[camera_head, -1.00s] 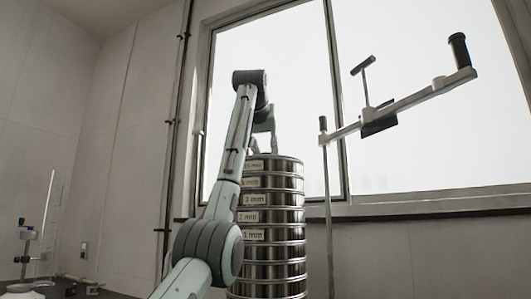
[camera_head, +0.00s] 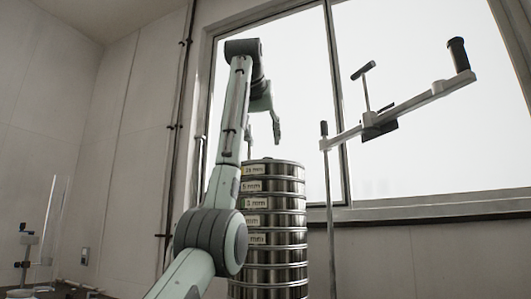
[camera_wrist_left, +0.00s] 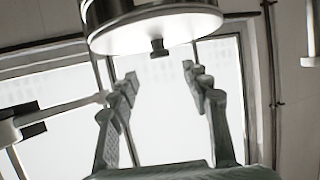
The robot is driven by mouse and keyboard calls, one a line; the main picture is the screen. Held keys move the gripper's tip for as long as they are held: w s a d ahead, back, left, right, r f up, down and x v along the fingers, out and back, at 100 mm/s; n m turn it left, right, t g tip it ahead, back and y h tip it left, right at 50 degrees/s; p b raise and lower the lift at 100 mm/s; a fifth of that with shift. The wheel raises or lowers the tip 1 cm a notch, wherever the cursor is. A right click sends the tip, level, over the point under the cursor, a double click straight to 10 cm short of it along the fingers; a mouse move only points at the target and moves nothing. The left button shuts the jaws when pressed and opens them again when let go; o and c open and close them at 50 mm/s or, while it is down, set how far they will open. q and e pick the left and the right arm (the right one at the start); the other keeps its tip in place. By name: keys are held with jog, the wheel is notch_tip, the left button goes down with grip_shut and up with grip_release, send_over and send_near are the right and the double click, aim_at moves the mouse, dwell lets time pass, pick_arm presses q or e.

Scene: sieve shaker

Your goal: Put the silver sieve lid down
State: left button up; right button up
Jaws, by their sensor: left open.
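The silver sieve lid (camera_head: 275,162) sits on top of the tall stack of silver sieves (camera_head: 275,225), which has labelled rings. In the left wrist view the lid (camera_wrist_left: 190,24) is at the top of the picture, seen upside down, with its small dark knob (camera_wrist_left: 158,48) clear of the fingers. My left gripper (camera_head: 264,132) is open and empty, above the lid with its fingers pointing down. Both fingers show in the left wrist view (camera_wrist_left: 160,77), spread apart with a gap between them and the knob. My right gripper is not in view.
A clamp bar (camera_head: 400,110) with black handles on a thin upright rod (camera_head: 329,220) stands right of the stack. A window (camera_head: 420,100) is behind. A small stand with a clear upright piece (camera_head: 50,220) is at the lower left.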

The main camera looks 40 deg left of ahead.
pick_arm(q)
jog(key=v, duration=0.4)
jog(key=shift+s+d, duration=0.1)
jog(key=shift+d, duration=0.05)
dwell(0.4)
